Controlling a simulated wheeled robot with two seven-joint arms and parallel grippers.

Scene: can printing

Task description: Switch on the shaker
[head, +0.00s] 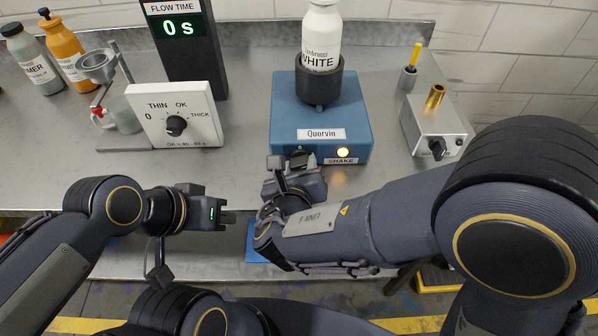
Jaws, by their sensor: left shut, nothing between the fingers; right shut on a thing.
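The blue shaker (320,110), labelled "Quorvin", stands on the metal bench with a white bottle (321,40) upright in its dark holder (320,85). A yellow-white lamp (343,153) glows on its front above the "SHAKE" label (341,161). My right gripper (297,162) is at the left of the shaker's front, shut on a small dark knob (298,154) there; the fingers partly hide it. My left gripper (228,216) is shut and empty in front of the bench edge, left of the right gripper.
A dial box (175,115) and a flow timer (184,45) reading 0 s stand left of the shaker. Two bottles (62,45) and a cup stand (110,100) are further left. A metal box with a knob (437,130) stands right.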

